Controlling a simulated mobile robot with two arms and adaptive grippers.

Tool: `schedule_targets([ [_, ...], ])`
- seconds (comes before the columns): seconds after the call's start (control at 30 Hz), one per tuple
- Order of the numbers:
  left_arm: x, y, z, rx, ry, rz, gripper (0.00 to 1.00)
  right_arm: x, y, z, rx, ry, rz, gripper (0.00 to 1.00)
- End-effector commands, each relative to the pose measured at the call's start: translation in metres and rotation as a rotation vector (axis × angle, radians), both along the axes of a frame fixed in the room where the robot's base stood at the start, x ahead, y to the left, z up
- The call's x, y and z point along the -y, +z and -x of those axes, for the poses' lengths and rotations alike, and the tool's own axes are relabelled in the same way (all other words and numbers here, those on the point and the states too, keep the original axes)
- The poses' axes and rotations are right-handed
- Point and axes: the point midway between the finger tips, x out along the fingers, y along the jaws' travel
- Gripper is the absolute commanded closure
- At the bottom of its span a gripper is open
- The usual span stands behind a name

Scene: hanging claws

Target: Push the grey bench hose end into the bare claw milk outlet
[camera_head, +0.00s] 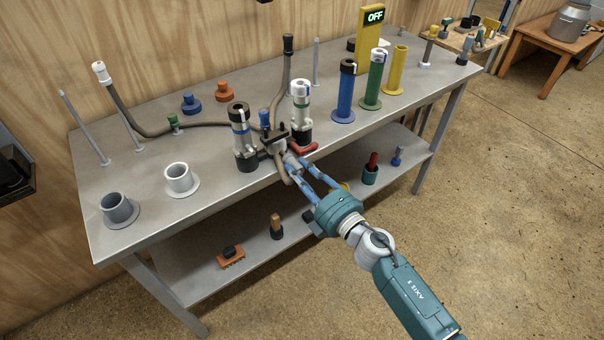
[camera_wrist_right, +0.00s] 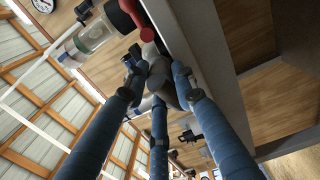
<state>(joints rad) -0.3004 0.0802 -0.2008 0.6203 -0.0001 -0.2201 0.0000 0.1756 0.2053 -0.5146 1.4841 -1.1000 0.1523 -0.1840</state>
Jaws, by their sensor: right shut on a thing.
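The claw (camera_head: 276,142), a grey body with a dark top fitting, is at the bench's front edge between two upright teat cups. My right gripper (camera_head: 291,167) reaches up to its front and is shut on a grey piece that looks like the grey hose end (camera_wrist_right: 160,76). The fingers partly cover it. A grey-brown hose (camera_head: 281,169) loops over the edge beside the fingers. The claw's milk outlet cannot be made out clearly, so I cannot tell if the hose end touches it. My left gripper is not in view.
Teat cups (camera_head: 243,140) and (camera_head: 301,115) flank the claw closely, and a red part (camera_head: 303,148) lies just right of it. A long hose (camera_head: 140,128) runs along the bench from the left. Blue, green and yellow holders stand at right. A lower shelf (camera_head: 190,272) lies beneath.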

Motion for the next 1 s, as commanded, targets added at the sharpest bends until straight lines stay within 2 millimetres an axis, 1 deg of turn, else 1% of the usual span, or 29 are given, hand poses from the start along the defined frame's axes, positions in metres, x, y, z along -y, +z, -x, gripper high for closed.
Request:
schedule_targets([
  [0.47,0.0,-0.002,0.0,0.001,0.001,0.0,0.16,-0.009,0.0,-0.012,0.001,0.0,-0.001,1.0],
  [0.5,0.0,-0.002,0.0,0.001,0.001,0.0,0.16,-0.009,0.0,-0.012,0.001,0.0,-0.001,0.72],
  [0.57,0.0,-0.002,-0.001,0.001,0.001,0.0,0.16,-0.009,0.0,-0.012,0.001,0.0,-0.001,0.6],
  [0.6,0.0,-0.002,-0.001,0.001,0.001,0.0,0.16,-0.009,0.0,-0.012,0.001,0.0,-0.001,0.52],
  [0.87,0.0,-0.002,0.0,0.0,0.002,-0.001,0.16,-0.008,0.0,-0.012,0.0,0.0,0.0,0.52],
  [1.0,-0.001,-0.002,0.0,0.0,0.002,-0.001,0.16,-0.004,-0.001,-0.006,-0.001,0.0,0.001,0.52],
])
